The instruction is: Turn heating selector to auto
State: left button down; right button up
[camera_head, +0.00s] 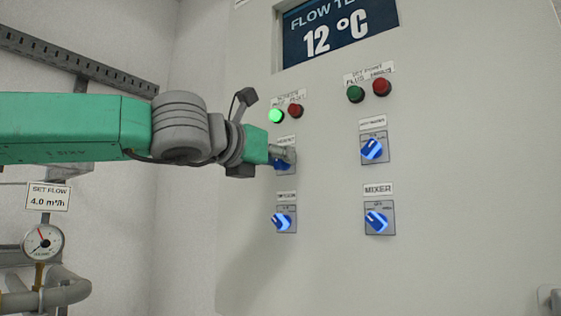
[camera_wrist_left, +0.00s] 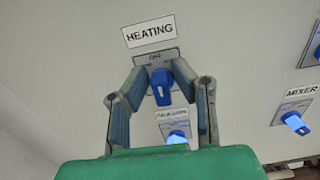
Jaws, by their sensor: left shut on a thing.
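The heating selector is a blue knob (camera_wrist_left: 161,86) on a grey plate under a white "HEATING" label (camera_wrist_left: 150,32) in the left wrist view. My left gripper (camera_wrist_left: 161,93) has its two fingers on either side of this knob and is shut on it. The knob's handle points roughly straight up and down in that view. In the head view my left gripper (camera_head: 286,157) is at the upper left selector and hides most of it, with a bit of blue (camera_head: 281,165) showing. My right gripper is not in view.
Other blue selectors are close by: one directly below (camera_head: 282,220), the mixer selector (camera_head: 377,221) and one at upper right (camera_head: 372,149). A lit green lamp (camera_head: 276,116) and a red one (camera_head: 295,111) sit just above. A display (camera_head: 338,32) reads 12 °C. A gauge (camera_head: 43,242) and pipes are at left.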

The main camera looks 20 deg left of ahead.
pick_arm(q)
jog(key=shift+s+d+r+m, duration=0.1)
jog(key=shift+d+m, duration=0.1)
jog(key=shift+m, duration=0.1)
jog(key=m+p, duration=0.1)
jog(key=m, duration=0.2)
jog(key=shift+p, duration=0.3)
jog(key=shift+d+m+p, duration=0.1)
jog(key=shift+m+p, duration=0.3)
jog(key=shift+m, duration=0.8)
jog(key=shift+s+d+f+m+p, duration=0.15)
jog(key=shift+m+p, duration=0.1)
jog(key=shift+m, duration=0.45)
jog(key=shift+w+a+f+m+p, duration=0.1)
jog(key=shift+f+m+p, duration=0.1)
jog(key=shift+m, duration=0.5)
jog(key=c, duration=1.5)
grip_release()
jog(key=shift+s, duration=0.1)
jog(key=shift+c, duration=0.2)
jog(key=shift+s+r, duration=0.15)
jog(key=shift+s, duration=0.25)
